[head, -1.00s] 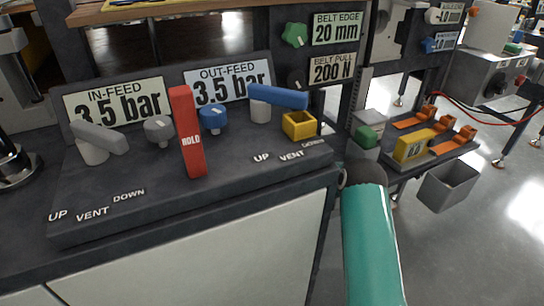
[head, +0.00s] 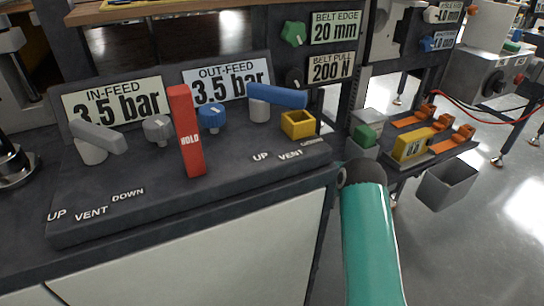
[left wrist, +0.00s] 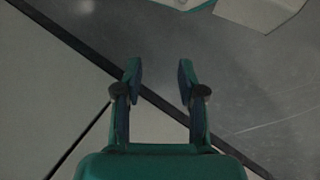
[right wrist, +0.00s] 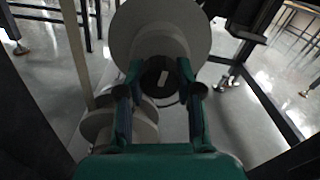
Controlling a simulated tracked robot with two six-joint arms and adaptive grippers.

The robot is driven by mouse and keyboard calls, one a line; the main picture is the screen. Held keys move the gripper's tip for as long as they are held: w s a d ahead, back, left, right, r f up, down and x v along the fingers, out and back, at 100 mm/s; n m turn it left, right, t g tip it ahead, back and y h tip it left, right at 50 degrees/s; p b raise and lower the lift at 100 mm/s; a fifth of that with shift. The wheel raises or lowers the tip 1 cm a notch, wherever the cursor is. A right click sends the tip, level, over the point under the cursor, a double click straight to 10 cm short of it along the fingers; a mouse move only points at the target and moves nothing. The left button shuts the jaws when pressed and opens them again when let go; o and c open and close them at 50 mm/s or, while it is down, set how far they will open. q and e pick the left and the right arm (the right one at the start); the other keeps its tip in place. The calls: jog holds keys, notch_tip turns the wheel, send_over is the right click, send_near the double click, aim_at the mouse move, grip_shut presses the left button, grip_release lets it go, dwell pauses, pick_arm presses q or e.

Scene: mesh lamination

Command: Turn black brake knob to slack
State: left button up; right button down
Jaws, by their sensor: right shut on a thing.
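In the right wrist view a round black knob (right wrist: 158,86) with a pale mark sits in front of a large grey disc. My right gripper (right wrist: 160,72) has one finger on each side of this knob and is shut on it. The pale mark looks tilted. My left gripper (left wrist: 157,78) is open and empty, above the grey floor in the left wrist view. Neither gripper shows in the head view; a teal link of my own arm is at its lower right.
The dark console (head: 190,205) carries grey and blue levers, a red HOLD bar (head: 187,132) and a yellow block (head: 298,125). Another black knob (head: 294,77) is by the 200 N sign. Dark frame posts (right wrist: 40,105) flank the right gripper. A grey bin (head: 447,186) is at right.

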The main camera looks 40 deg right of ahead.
jog(key=shift+a+f+n, duration=0.15)
jog(key=shift+n, duration=0.45)
jog(key=c, duration=0.7)
grip_release()
jog(key=shift+w, duration=0.1)
jog(key=shift+c, duration=0.2)
jog(key=shift+r, duration=0.6)
notch_tip(320, 180, up, 9)
jog(key=shift+f, duration=0.15)
